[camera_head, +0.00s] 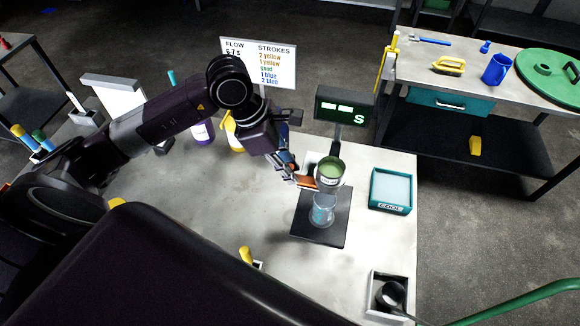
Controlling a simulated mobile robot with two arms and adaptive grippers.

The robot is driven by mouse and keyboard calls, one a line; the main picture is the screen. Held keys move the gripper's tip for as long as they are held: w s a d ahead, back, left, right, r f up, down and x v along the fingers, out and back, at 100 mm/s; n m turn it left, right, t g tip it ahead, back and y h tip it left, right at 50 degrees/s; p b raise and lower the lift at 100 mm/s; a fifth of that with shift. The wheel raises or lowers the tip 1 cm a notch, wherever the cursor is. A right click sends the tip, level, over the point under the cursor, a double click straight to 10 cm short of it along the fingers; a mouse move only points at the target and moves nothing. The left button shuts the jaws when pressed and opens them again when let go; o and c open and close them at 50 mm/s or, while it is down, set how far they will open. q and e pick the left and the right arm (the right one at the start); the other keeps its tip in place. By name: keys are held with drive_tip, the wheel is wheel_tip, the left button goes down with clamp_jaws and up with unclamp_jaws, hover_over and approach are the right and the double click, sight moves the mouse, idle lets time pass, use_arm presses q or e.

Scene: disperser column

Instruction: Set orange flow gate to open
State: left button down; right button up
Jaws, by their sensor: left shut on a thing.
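The orange flow gate (306,182) sticks out to the left of a flow cup (330,174) that holds green liquid. My left gripper (297,174) is at the gate's outer end and is shut on it. The gripper's fingers and wrist hide part of the gate, so its exact angle is hard to tell. A clear beaker (322,212) stands below the cup on a dark square plate (337,236). My right gripper does not show.
A display (345,104) reads dashes and "S" behind the cup. A teal "COOL" tray (391,190) lies to the right. A white box with a dark cup (389,294) is at front right. A FLOW/STROKES sign (270,62) and a purple-labelled bottle (202,132) stand behind my left arm.

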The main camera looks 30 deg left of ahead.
use_arm(q)
drive_tip(key=shift+a+f+b, duration=0.15)
drive_tip(key=shift+a+b, duration=0.1)
drive_tip(key=shift+b, duration=0.05)
drive_tip(key=a+b, duration=0.2)
drive_tip(key=shift+s+a+r, duration=0.2)
drive_tip(key=shift+s+a, duration=0.15)
drive_tip(key=c, duration=2.2)
unclamp_jaws()
drive_tip(key=o, duration=0.3)
drive_tip(key=shift+s+a, duration=0.1)
drive_tip(key=shift+a, duration=0.05)
